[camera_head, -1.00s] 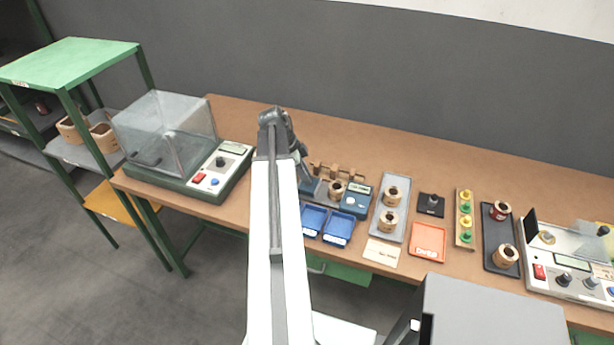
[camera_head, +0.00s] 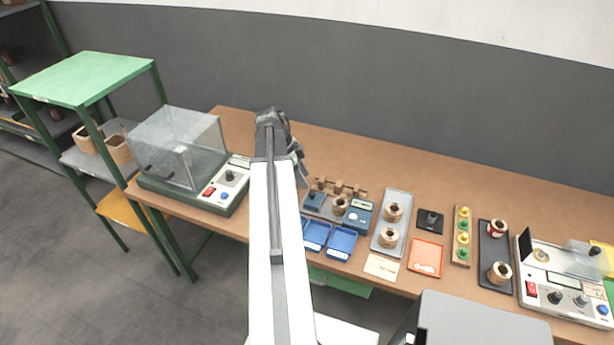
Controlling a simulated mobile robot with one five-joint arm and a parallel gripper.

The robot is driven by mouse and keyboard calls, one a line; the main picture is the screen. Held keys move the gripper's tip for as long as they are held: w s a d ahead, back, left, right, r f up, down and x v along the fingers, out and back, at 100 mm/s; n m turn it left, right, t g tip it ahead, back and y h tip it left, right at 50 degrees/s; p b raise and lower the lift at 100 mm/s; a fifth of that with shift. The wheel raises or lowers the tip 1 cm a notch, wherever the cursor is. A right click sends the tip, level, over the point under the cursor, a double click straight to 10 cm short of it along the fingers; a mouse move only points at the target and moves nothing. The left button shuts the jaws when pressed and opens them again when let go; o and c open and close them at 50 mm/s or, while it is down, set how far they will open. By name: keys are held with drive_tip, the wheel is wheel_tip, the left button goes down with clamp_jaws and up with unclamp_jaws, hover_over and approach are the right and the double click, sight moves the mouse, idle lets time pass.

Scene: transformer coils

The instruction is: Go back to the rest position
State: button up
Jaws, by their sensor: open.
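My gripper (camera_head: 299,163) is at the far end of my white arm, which reaches up the middle of the view over the workbench. Only a small part of it shows past the dark wrist, and nothing is seen held in it. It is left of the blue-grey meter stand (camera_head: 362,217), which has a copper coil (camera_head: 339,206) on it. My arm hides the bench strip beneath it.
A clear-covered machine (camera_head: 180,150) stands on the workbench (camera_head: 370,160) at left. Blue trays (camera_head: 342,243), a grey coil tray (camera_head: 390,241), an orange tray (camera_head: 425,258) and a control panel (camera_head: 566,285) line the front. A green-topped shelf (camera_head: 85,78) stands left. The bench's back strip is clear.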

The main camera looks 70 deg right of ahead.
idle(0.4)
drive_tip(key=w+a+n+t+h, duration=0.15)
drive_tip(key=w+a+n, duration=0.65)
drive_tip(key=w+a, duration=1.95)
drive_tip(key=w+a+f+n+t+y, duration=0.1)
drive_tip(key=w+a+n, duration=0.1)
drive_tip(key=a+n, duration=0.9)
drive_tip(key=w+a+n+t+y, duration=0.1)
drive_tip(key=w+a+n+y, duration=0.1)
drive_tip(key=a+n, duration=1)
drive_tip(key=w+a, duration=0.1)
drive_tip(key=a, duration=0.6)
drive_tip(key=shift+w+a+f+n+t, duration=0.2)
drive_tip(key=shift+a+f+n+t, duration=0.1)
drive_tip(key=shift+f+t, duration=0.1)
